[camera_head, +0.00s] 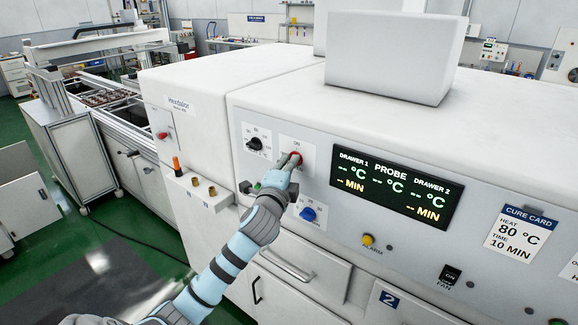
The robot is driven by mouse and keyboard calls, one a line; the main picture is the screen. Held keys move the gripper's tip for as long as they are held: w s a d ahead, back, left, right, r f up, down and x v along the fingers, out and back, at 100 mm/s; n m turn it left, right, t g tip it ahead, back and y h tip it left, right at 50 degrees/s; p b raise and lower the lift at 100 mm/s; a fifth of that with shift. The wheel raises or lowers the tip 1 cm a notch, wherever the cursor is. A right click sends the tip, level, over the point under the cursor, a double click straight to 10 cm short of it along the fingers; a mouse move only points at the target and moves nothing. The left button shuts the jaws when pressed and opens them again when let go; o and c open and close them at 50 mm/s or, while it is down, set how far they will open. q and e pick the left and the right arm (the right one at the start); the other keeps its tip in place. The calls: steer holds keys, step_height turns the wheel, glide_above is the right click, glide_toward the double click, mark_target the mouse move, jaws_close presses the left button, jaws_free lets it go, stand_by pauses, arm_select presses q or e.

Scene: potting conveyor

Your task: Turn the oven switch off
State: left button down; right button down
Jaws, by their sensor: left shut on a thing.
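The oven (270,115) is a large white machine with a sloped control panel. The red oven switch (297,157) sits on a white label plate marked ON at its top. My left gripper (290,163) is at this switch, shut on its red knob, and its fingers cover part of the knob and the lower label. The knob's exact angle is hard to tell. The display (396,186) to the right shows dashes for Drawer 1, Probe and Drawer 2. My right gripper is not in view.
A black knob (255,143) is left of the switch, and a blue knob (308,213) is below it. A yellow alarm button (368,240), a black fan switch (450,274) and a cure card (518,233) are further right. Drawer handles (287,265) stick out below the panel.

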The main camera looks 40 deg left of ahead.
arm_select(q)
steer(key=c, duration=1.6)
jaws_free()
steer(key=shift+c, duration=0.2)
steer(key=v, duration=1.2)
steer(key=shift+a, duration=0.1)
